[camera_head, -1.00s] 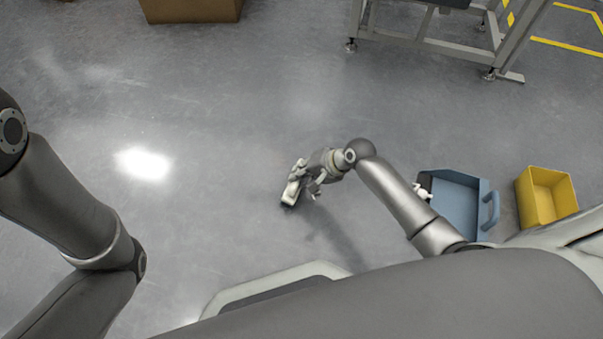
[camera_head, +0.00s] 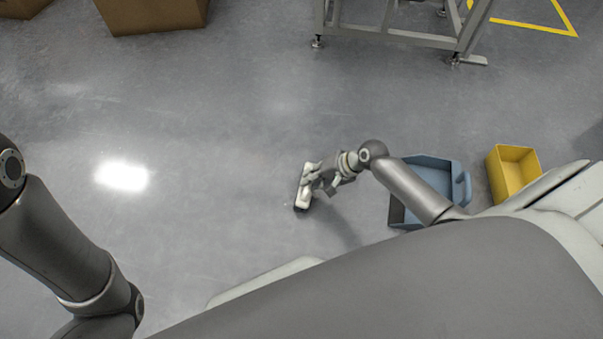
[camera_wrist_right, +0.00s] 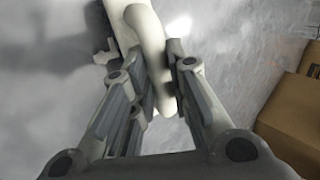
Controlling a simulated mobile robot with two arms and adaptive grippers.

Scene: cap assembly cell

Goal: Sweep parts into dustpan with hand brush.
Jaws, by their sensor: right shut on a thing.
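My right gripper (camera_head: 322,181) is shut on the off-white hand brush (camera_head: 303,190), low over the floor left of the dustpan. I cannot tell whether its bristles touch the floor. In the right wrist view my gripper (camera_wrist_right: 166,80) has its fingers on both sides of the curved brush handle (camera_wrist_right: 150,50). The blue dustpan (camera_head: 440,172) lies on the floor, with its handle on the right; my right forearm hides part of it. A small pale shape (camera_wrist_right: 105,57) shows beside the brush in the wrist view; I cannot tell what it is. My left gripper is outside the views.
A yellow bin (camera_head: 513,172) stands right of the dustpan. A grey metal frame (camera_head: 390,34) stands at the back. Brown boxes (camera_head: 150,14) are at the back left; one box (camera_wrist_right: 292,112) shows in the wrist view. The floor between is clear.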

